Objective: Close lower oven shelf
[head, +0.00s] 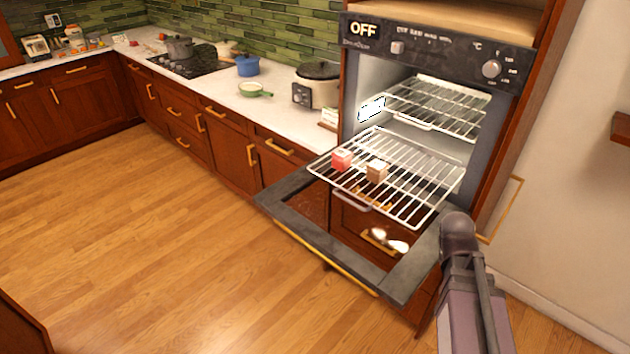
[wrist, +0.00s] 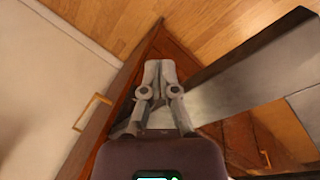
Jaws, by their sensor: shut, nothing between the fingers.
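The lower oven shelf (head: 410,205) is a white wire rack in the head view. It is pulled out of the oven and reaches over the lowered oven door (head: 325,240). A small red box (head: 341,160) and a small brown box (head: 377,171) sit on it. In the wrist view my gripper (wrist: 160,66) is shut and empty, beside the dark frame of the open door (wrist: 245,75). In the head view my arm stands at the right of the door, to the right of the shelf; the fingers cannot be made out there.
The upper oven shelf (head: 440,105) is a wire rack inside the oven. The control panel (head: 430,52) reads OFF. A cabinet side and a pale wall (head: 575,190) bound the space at the right. The wooden floor (head: 140,220) left of the door is clear.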

